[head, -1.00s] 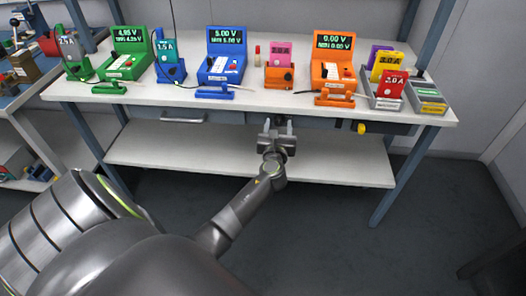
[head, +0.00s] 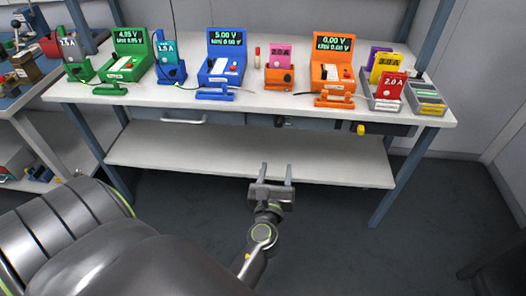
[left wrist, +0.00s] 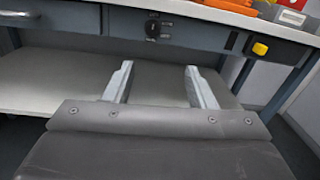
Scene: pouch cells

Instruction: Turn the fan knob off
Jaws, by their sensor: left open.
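A small black knob (head: 279,122) sits on the grey front panel under the bench top. It also shows in the left wrist view (left wrist: 152,29), with small pale markings around it that are too small to read. Which way it points is hard to tell. My left gripper (head: 277,170) is open and empty, in front of the bench and below the knob in the picture, clear of it. In the left wrist view its two fingers (left wrist: 159,72) stand apart, with the knob beyond them. My right gripper is not in view.
A yellow knob (head: 361,129) is on the panel to the right. A drawer handle (head: 184,121) is to the left. The bench top (head: 180,97) carries green, blue and orange units. The lower shelf (head: 200,150) is bare.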

